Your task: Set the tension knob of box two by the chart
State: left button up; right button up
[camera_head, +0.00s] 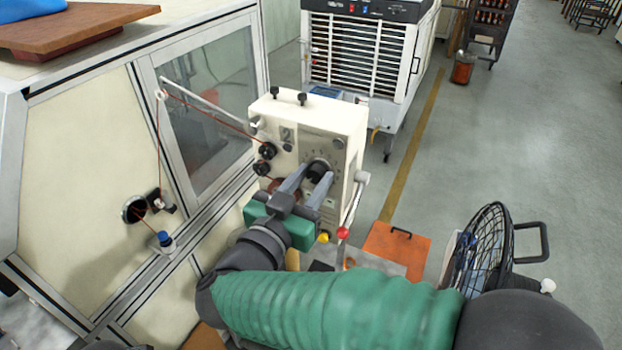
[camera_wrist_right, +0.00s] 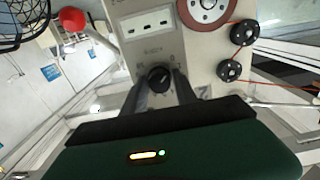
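Box two (camera_head: 262,110) is a cream box marked "2" at the centre of the head view. Its front has a dark round tension knob (camera_head: 319,168) with small scale marks around it, too small to read. My right gripper (camera_head: 312,172) is at this knob, one finger on each side. In the right wrist view the knob (camera_wrist_right: 160,78) fills the gap between the fingertips, which appear to touch its sides. The knob's pointer setting cannot be read. No readable chart shows. My left gripper is not in view.
A red wire (camera_head: 205,108) runs from the box's black pulleys (camera_head: 266,150) over a guide arm to the machine on the left. A red-ball lever (camera_head: 343,232) stands beside the box's right side. A caged fan (camera_head: 485,245) and an orange case (camera_head: 397,245) are to the right.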

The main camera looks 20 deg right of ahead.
grip_shut()
jog(key=m+b, duration=0.1)
jog(key=b, duration=0.1)
jog(key=shift+f+m+b, duration=0.25)
jog(key=shift+m+b, duration=0.05)
jog(key=shift+m, duration=0.1)
jog(key=m+b, duration=0.6)
jog(key=b, duration=0.2)
jog(key=shift+m, duration=0.4)
jog(key=shift+r+m+b, duration=0.15)
jog(key=shift+m+b, duration=0.85)
jog(key=shift+b, duration=0.35)
jog(key=o, duration=0.5)
grip_release()
jog(key=shift+w, duration=0.1)
